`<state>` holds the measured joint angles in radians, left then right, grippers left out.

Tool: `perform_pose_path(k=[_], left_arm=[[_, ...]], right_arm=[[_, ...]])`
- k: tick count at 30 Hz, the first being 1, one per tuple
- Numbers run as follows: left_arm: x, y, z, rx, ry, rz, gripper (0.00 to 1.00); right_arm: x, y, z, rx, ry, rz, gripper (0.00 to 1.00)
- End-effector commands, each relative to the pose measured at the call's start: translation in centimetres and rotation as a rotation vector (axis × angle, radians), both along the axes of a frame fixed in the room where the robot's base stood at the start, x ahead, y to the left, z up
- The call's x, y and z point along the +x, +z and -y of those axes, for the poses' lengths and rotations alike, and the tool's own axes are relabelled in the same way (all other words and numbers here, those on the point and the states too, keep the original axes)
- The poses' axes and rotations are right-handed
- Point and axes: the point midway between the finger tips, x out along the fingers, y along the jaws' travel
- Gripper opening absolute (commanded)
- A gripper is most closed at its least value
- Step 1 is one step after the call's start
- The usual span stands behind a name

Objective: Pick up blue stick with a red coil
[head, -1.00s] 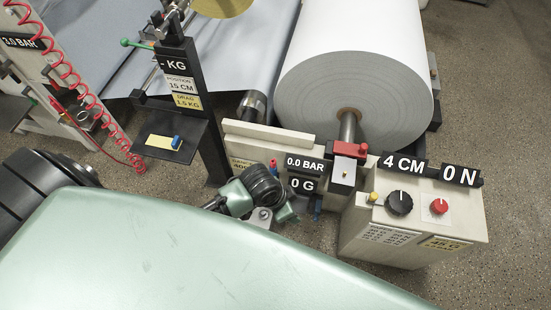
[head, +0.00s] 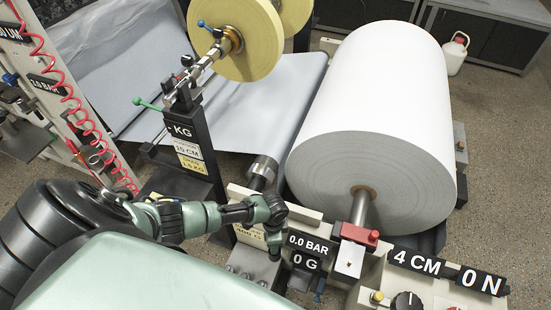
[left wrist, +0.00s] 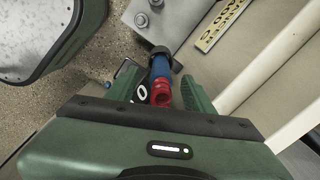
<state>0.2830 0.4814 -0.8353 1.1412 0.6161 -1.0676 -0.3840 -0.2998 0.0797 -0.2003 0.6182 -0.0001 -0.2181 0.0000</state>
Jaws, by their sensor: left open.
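The blue stick with a red coil (left wrist: 161,78) shows in the left wrist view. Its blue shaft runs up to a dark round end at a grey metal block, and its red ringed part is nearest me. My left gripper (left wrist: 162,92) is open, with one green finger on each side of the stick. I cannot tell whether either finger touches it. In the head view my left gripper (head: 276,222) points down beside the 0.0 BAR display and hides the stick. My right gripper is in neither view.
The display panel (head: 308,245) and a beige rail stand close to my left gripper. A large white paper roll (head: 370,110) is behind on the right. A black post with signs (head: 187,140) and a red coiled hose (head: 75,95) are on the left.

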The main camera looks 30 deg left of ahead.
Motion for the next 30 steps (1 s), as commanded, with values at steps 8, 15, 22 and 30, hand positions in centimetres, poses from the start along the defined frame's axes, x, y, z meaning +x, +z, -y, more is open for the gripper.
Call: perform_pose_path(k=[8,15,22,30], left_arm=[[0.4,-4.0,0.2,0.001,0.002,0.001,0.52],[0.4,-4.9,0.2,-0.001,0.0,0.002,0.52],[0.4,-4.8,0.2,0.0,0.001,0.001,0.22],[0.4,-4.8,0.2,0.0,0.001,0.001,0.0]], right_arm=[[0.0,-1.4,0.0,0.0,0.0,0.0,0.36],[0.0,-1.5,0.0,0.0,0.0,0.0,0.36],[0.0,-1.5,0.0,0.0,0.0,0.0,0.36],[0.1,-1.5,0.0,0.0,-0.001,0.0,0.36]])
